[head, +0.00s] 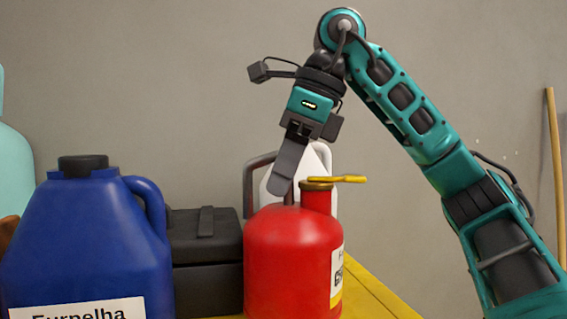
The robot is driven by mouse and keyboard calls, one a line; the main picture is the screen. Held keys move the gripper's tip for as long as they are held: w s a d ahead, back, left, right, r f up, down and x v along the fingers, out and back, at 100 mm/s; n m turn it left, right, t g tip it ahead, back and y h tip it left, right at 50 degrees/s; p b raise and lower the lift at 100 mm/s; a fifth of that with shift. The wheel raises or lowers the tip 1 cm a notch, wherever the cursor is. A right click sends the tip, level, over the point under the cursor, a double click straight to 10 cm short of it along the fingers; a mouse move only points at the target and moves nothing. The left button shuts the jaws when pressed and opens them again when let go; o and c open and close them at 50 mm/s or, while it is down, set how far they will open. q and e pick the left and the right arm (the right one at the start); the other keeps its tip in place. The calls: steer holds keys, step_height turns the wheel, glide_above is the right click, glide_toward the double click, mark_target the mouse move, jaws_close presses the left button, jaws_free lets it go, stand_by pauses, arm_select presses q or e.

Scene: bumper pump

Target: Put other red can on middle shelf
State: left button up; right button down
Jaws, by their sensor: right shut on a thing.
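A red can (290,262) with a yellow spout cap stands upright at the bottom middle, its base cut off by the picture edge. My right gripper (287,188) reaches down onto the top of the red can, left of its neck, and is shut on it. The exact grip point is partly hidden behind the finger. My left gripper is not in view. No middle shelf can be made out.
A large blue jug (88,240) stands at the left, close to the red can. A black case (205,250) sits between them. A white container (325,165) stands behind the can. A yellow surface (370,295) shows at lower right, bare there. A wooden pole (555,170) stands at far right.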

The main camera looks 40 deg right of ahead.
mark_target(284, 206)
steer(key=shift+f+b, duration=0.35)
steer(key=shift+f, duration=1.15)
steer(key=c, duration=1)
jaws_free()
steer(key=shift+f, duration=0.1)
steer(key=shift+p+v, duration=0.4)
steer(key=shift+v, duration=5.6)
steer(key=shift+c, duration=0.5)
